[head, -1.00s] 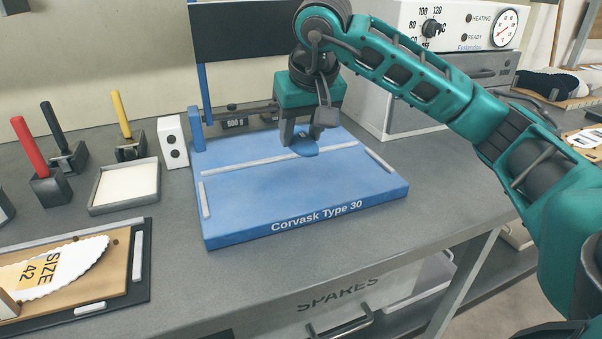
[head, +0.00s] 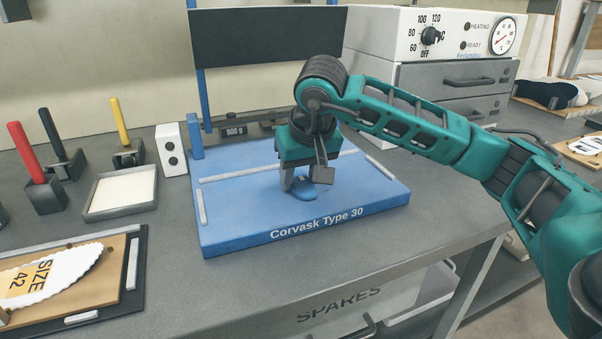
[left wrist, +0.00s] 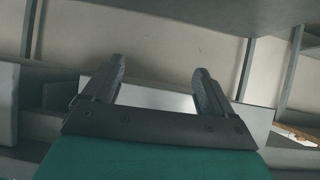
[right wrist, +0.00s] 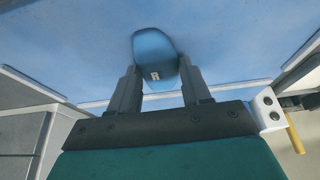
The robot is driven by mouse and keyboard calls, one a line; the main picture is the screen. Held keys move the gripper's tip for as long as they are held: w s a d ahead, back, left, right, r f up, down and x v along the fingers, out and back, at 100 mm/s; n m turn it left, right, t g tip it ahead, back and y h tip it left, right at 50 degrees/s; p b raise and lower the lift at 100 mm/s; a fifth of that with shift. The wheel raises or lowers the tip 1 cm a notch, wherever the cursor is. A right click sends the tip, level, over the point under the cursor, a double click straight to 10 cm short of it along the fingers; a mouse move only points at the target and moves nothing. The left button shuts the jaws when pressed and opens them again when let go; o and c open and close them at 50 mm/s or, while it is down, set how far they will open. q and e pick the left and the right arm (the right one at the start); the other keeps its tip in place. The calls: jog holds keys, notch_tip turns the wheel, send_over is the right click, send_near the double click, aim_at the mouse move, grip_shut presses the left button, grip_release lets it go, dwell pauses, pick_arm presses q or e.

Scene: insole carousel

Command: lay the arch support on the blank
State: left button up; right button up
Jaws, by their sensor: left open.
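The arch support appears as a small blue rounded piece (head: 304,191) with a small pale label in the right wrist view (right wrist: 154,60). My right gripper (head: 302,184) is shut on it, with one finger on each side (right wrist: 157,80). It is low over the blue board; I cannot tell if it touches. The blank, a white insole with an orange SIZE 42 patch (head: 62,276), lies on a brown board at the lower left, partly cut off by the frame. My left gripper (left wrist: 158,85) is open and empty; it is outside the head view.
The blue board (head: 250,228) reads Corvask Type 30 and has grey rails; a 900 g display is behind it. A pale tray (head: 122,192), tools with red, black and yellow handles, and a white block (head: 172,150) stand left. An oven (head: 455,75) is behind right.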

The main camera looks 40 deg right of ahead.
jog(key=o, duration=0.4)
jog(key=shift+r, duration=0.45)
jog(key=p+v, duration=0.2)
jog(key=v, duration=0.8)
jog(key=shift+s+r, duration=0.2)
jog(key=shift+r, duration=0.05)
jog(key=shift+o, duration=0.5)
jog(key=shift+s+a+r+p, duration=0.1)
jog(key=shift+r+p, duration=0.2)
jog(key=r+g+y+p, duration=0.1)
jog(key=g+p, duration=0.3)
send_over(301, 178)
notch_tip(301, 178, down, 7)
jog(key=shift+r+b, duration=0.1)
jog(key=shift+b, duration=0.4)
jog(key=shift+f, duration=0.55)
pick_arm(q)
jog(key=shift+s+a+r+b, duration=0.1)
jog(key=shift+a+r+b, duration=0.05)
jog(key=shift+r, duration=0.9)
jog(key=shift+s+a+r+b, duration=0.1)
jog(key=shift+r+b, duration=0.05)
jog(key=shift+r, duration=0.85)
pick_arm(e)
jog(key=shift+a+f, duration=0.15)
jog(key=shift+f, duration=1)
jog(key=shift+a+f, duration=0.1)
jog(key=shift+f, duration=1.05)
